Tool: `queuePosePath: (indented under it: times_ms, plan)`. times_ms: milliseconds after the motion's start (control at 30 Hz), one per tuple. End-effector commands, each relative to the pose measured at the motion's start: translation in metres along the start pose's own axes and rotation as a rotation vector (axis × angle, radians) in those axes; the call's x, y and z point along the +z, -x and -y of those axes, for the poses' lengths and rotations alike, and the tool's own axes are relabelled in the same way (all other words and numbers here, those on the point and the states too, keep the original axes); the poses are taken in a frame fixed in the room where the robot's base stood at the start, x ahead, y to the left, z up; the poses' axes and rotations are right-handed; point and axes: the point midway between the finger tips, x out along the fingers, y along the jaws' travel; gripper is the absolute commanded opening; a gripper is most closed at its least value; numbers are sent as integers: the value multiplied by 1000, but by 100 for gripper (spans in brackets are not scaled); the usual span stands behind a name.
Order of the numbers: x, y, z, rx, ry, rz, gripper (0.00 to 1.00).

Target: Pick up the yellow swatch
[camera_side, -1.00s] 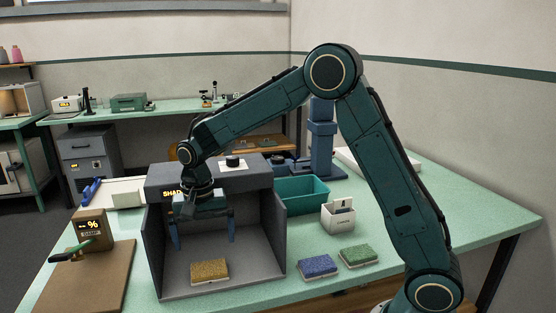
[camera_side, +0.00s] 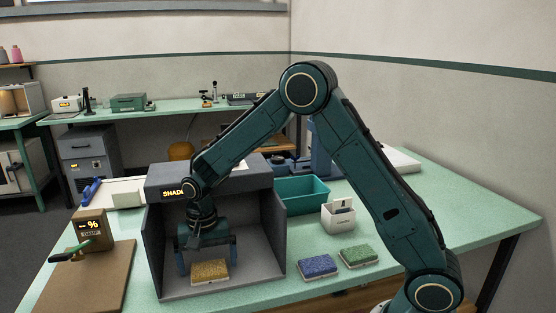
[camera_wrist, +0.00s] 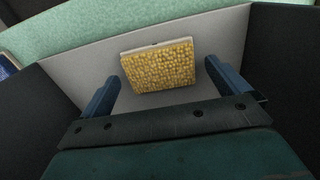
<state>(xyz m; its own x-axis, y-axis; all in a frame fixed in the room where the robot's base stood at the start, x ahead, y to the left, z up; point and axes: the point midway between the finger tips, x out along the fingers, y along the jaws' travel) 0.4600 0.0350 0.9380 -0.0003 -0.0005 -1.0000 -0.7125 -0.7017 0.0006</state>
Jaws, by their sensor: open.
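The yellow swatch (camera_side: 210,271) is a tufted block with a pale backing. It lies on the grey floor of the shade booth (camera_side: 262,272), near its open front. In the wrist view the swatch (camera_wrist: 158,67) sits ahead of and between the two blue fingers. My gripper (camera_side: 207,264) is inside the booth, open and empty, with its fingers pointing down, one to each side of the swatch in the side view. In the wrist view my gripper (camera_wrist: 160,88) shows a clear gap between each finger and the swatch. I cannot tell the exact fingertip height.
The booth's side walls and hood close in around my gripper. A blue swatch (camera_side: 317,265) and a green swatch (camera_side: 358,256) lie right of the booth. Behind them are a white card holder (camera_side: 338,215) and a teal bin (camera_side: 304,196). A brown board (camera_side: 90,279) lies at left.

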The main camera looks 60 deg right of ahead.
Motion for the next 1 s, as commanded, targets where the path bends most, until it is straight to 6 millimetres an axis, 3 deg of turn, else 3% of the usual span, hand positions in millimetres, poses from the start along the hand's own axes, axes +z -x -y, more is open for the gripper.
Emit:
queuePosePath:
  times_ms: [167, 667, 867, 1000]
  plan:
    - [0, -12, 0, 0, 0, 0, 100]
    - [0, -12, 0, 0, 0, 0, 100]
    - [0, -12, 0, 0, 0, 0, 63]
    - [0, -12, 0, 0, 0, 0, 59]
